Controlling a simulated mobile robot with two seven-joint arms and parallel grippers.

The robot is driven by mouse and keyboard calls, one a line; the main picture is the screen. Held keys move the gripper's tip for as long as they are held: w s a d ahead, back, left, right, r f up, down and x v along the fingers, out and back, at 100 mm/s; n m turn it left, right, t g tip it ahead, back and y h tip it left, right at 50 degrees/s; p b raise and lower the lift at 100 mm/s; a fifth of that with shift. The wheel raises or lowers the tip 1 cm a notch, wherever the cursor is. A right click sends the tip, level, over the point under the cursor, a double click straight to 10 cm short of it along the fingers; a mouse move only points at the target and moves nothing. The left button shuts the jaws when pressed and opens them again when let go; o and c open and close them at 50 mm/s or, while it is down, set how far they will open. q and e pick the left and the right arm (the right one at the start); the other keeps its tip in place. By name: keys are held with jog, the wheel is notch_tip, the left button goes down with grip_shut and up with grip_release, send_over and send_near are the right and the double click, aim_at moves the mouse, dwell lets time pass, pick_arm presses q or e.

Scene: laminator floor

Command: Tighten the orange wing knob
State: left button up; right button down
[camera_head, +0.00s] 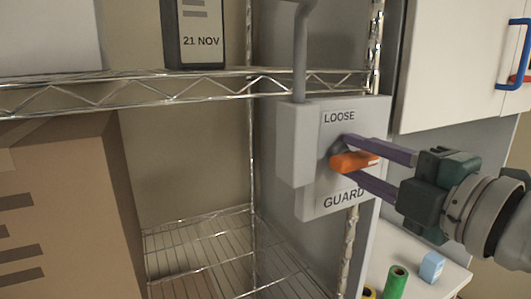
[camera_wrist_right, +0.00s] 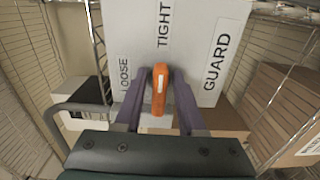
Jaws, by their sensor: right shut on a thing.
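The orange wing knob (camera_head: 362,161) sits on the front of a grey box (camera_head: 340,115) fixed at the shelf's right post. In the wrist view, the knob (camera_wrist_right: 160,88) has a white mark and its wing lies upright in the picture, in line with the TIGHT label (camera_wrist_right: 163,24). The LOOSE label (camera_wrist_right: 124,75) is left of it and the GUARD label (camera_wrist_right: 217,62) is right. My right gripper (camera_head: 350,160) has its purple fingers on both sides of the wing and is shut on it. My left gripper is not in view.
A wire shelf (camera_head: 200,92) holds a dark box (camera_head: 195,35) marked 21 NOV. A large carton (camera_head: 70,200) stands at left. White cabinets (camera_head: 455,70) are at right. A green cylinder (camera_head: 396,281) and blue item (camera_head: 432,266) stand on the white surface below my right arm.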

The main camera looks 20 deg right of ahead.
jog(key=c, duration=0.8)
grip_release()
jog(key=shift+s+f, duration=0.1)
jog(key=shift+s, duration=0.2)
jog(key=s+b, duration=0.4)
jog(key=s, duration=0.5)
jog(key=shift+s+d, duration=0.15)
jog(key=shift+d, duration=0.3)
